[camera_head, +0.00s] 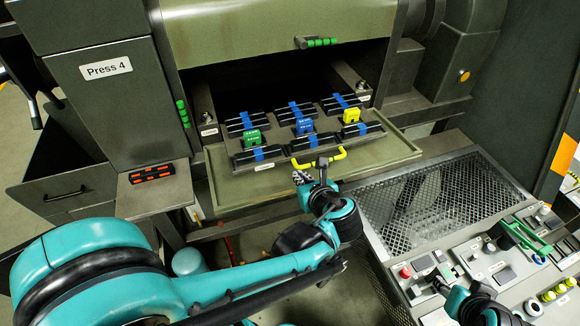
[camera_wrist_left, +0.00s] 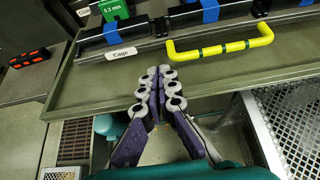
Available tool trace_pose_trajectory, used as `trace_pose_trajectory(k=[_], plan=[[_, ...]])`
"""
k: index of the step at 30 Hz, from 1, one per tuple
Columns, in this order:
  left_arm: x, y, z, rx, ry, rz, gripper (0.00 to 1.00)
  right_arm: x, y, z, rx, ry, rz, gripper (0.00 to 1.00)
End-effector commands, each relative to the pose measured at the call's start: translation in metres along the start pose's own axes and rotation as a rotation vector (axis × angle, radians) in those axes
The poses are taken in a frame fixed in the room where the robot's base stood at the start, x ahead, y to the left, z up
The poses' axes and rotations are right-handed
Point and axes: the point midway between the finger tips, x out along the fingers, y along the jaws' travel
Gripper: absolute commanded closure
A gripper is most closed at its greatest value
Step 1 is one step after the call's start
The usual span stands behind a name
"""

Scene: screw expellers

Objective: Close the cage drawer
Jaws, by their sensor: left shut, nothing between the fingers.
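The cage drawer (camera_head: 345,139) sticks out of the dark opening of Press 4 over a wide olive tray. It carries rows of black bars with blue bands and a yellow handle (camera_head: 320,161) on its front. In the left wrist view the yellow handle (camera_wrist_left: 220,48) is at upper right, beside a "Cage" label (camera_wrist_left: 121,53). My left gripper (camera_head: 301,177) is shut and empty, in front of the drawer and a little left of the handle. Its fingertips (camera_wrist_left: 162,76) show apart from the handle. Part of my right arm shows at bottom right; its finger state is unclear.
Green, blue and yellow blocks (camera_head: 352,115) stand on the drawer. The olive tray (camera_head: 385,160) extends beneath it. A mesh cover (camera_head: 435,205) and a control panel (camera_head: 500,262) lie to the right. A red-buttoned box (camera_head: 152,173) sits on a ledge at left.

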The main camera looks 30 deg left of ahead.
Motion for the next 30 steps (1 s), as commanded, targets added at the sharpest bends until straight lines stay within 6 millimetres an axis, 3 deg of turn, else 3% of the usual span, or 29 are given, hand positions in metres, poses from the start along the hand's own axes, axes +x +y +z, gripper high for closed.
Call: trace_pose_trajectory(k=[1,6,12,30], plan=[[0.014,0.001,-0.003,-0.004,0.0,0.005,1.0,0.007,0.0,0.005,0.0,0.0,0.0,0.56],[0.049,0.001,-0.003,-0.004,0.0,0.004,1.0,0.016,0.0,0.012,0.0,0.0,0.0,0.56],[0.07,0.001,0.014,-0.003,0.0,0.002,1.0,0.02,0.0,0.015,0.0,0.0,0.0,0.56],[0.079,0.0,0.021,-0.002,0.001,0.0,1.0,0.021,0.0,0.015,0.0,0.0,0.0,0.56]])
